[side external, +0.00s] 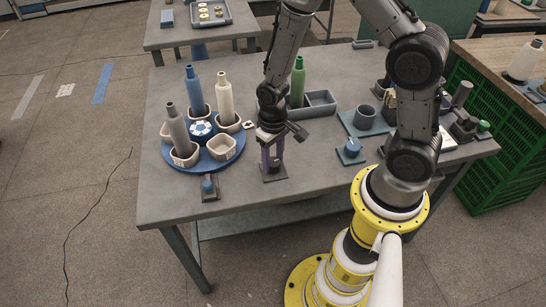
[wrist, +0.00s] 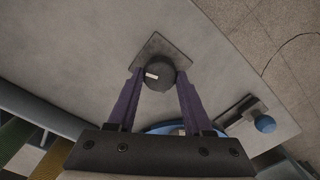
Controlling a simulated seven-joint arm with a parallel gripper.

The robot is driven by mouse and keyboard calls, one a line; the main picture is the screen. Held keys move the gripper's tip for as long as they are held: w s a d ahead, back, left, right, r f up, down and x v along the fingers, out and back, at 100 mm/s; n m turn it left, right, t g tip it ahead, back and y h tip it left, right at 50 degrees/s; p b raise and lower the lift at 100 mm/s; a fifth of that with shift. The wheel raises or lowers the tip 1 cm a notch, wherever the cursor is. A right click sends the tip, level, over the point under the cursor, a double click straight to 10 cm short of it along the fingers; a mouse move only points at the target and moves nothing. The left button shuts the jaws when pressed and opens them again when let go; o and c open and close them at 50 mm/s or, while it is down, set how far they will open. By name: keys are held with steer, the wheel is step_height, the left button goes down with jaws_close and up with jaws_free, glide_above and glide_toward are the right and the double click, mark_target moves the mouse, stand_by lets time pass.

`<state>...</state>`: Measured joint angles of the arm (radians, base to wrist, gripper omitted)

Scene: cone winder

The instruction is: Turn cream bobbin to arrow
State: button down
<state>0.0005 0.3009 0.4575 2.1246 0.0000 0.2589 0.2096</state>
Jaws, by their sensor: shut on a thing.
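The cream bobbin (side external: 225,97) stands upright in a pale cup on the blue turntable (side external: 233,153). A small white marker with a dark mark (side external: 248,125) lies by the turntable's right edge; I cannot make out its shape clearly. My gripper (side external: 272,164) points down with its purple fingers shut on a dark round knob, which shows in the wrist view (wrist: 160,73) with a white mark on its top. The knob sits on a dark square plate (side external: 275,177) on the table, right of the turntable. In the side view the fingers mostly hide the knob.
A blue bobbin (side external: 194,93) and a grey bobbin (side external: 178,131) stand on the turntable too; its front right cup (side external: 221,147) looks empty. A blue-knobbed slider (side external: 208,187) is at the front edge. A grey tray (side external: 320,104), a green bobbin (side external: 298,84) and a blue dial (side external: 352,146) are rightward.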

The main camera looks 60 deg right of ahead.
mark_target(273, 161)
steer(key=shift+r, duration=0.1)
steer(key=shift+c, duration=1.5)
jaws_free()
step_height(273, 161, up, 14)
